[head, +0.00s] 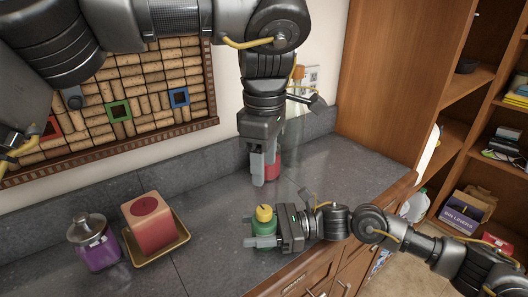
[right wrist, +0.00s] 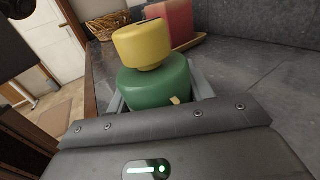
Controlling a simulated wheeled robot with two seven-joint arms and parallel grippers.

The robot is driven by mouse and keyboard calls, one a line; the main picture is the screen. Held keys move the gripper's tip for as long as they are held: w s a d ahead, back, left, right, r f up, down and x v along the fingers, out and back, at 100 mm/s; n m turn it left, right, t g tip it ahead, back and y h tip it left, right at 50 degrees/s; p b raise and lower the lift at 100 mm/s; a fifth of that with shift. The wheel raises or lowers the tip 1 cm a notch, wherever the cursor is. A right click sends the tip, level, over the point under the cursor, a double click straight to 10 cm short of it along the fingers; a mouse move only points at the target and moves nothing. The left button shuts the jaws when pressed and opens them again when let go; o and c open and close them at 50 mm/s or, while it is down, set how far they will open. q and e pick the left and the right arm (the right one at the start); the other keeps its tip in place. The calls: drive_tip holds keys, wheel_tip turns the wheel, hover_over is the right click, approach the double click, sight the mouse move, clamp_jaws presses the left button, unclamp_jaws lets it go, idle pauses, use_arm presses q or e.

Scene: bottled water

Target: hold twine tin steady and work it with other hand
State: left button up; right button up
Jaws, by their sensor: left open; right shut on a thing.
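The twine tin (head: 264,233) has a squat green body and a yellow top, and stands upright on the grey counter. In the right wrist view its green body (right wrist: 155,84) and yellow top (right wrist: 142,45) are close, with a small pale nub on the green side. My right gripper (head: 262,228) comes in from the right and is shut on the green body, one finger on each side. My left gripper (head: 263,178) points down, open and empty, above and behind the tin, apart from it. A red object (head: 273,165) shows partly behind the left fingers.
A red block (head: 150,222) sits on a wooden tray (head: 178,250) at left, beside a purple jar (head: 100,249). A cork board (head: 130,100) hangs on the back wall. Shelves (head: 490,120) stand at right. The counter between tray and tin is clear.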

drive_tip(key=o, duration=1)
drive_tip(key=shift+d, duration=0.1)
drive_tip(key=d, duration=0.4)
drive_tip(key=w+d, duration=0.1)
drive_tip(key=d, duration=0.6)
drive_tip(key=shift+w+d, duration=0.2)
drive_tip(key=shift+d, duration=0.2)
drive_tip(key=shift+a, duration=0.1)
